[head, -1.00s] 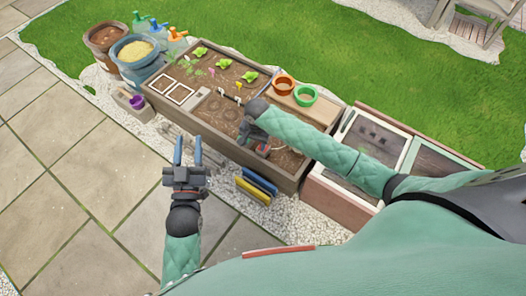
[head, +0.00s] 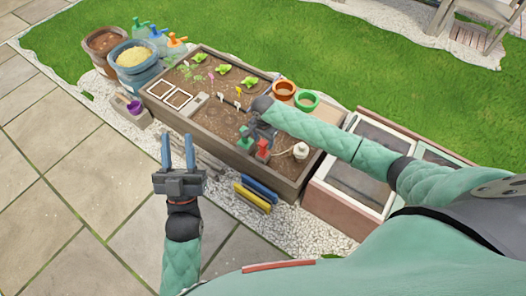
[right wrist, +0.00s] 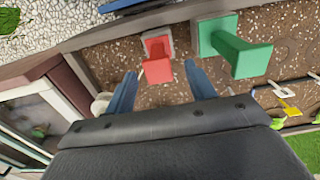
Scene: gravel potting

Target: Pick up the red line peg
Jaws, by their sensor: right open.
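The red line peg (head: 263,149) stands in the soil near the front edge of the planter (head: 205,132); it also shows in the right wrist view (right wrist: 158,60), on a pale base. A green peg (head: 245,139) stands beside it, to the right in the right wrist view (right wrist: 236,48). My right gripper (right wrist: 160,84) is open and empty, and its two blue fingers point toward the red peg, spaced to either side of it in the picture. No contact shows. My left gripper (head: 178,150) is open and empty over the paving, left of the planter.
A white knobbed object (head: 300,151) sits in the soil right of the red peg. A lidded cold frame (head: 365,160) is at right.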

